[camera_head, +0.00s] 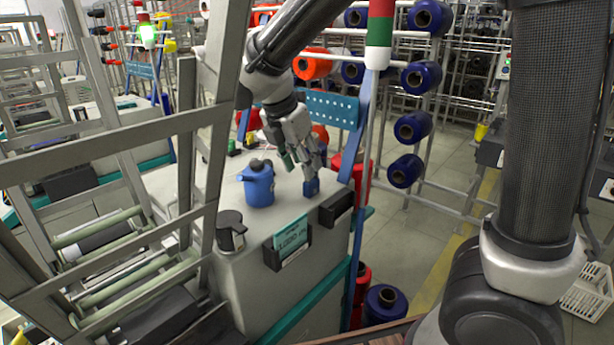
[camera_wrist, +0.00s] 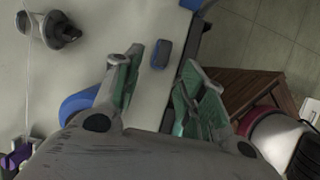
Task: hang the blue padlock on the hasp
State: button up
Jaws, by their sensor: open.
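The blue padlock (camera_head: 311,187) stands on the pale top of the machine cabinet (camera_head: 285,222), near its right edge. In the wrist view it shows from above as a small blue-grey block (camera_wrist: 162,53) between the fingertips. My gripper (camera_head: 306,172) points down just above the padlock, with its green-padded fingers spread apart. In the wrist view my gripper (camera_wrist: 161,65) is open, one finger to each side of the padlock; I cannot tell whether either touches it. I cannot make out the hasp in either view.
A blue jug (camera_head: 258,186) and a dark lidded container (camera_head: 230,232) stand left of the padlock. A blue post (camera_head: 359,170) and a rack of blue spools (camera_head: 411,127) rise to the right. A metal frame (camera_head: 205,130) stands at left.

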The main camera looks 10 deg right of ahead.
jog(key=v, duration=0.6)
jog(key=s+d+m+y, duration=0.2)
jog(key=s+d+m, duration=0.6)
jog(key=d+m, duration=0.4)
jog(key=s+d+m+t+y, duration=0.1)
jog(key=s+d+m, duration=0.8)
jog(key=d+m, duration=0.4)
jog(key=shift+d+f+t+y, duration=0.2)
jog(key=shift+f+t+y, duration=0.1)
jog(key=shift+y, duration=0.1)
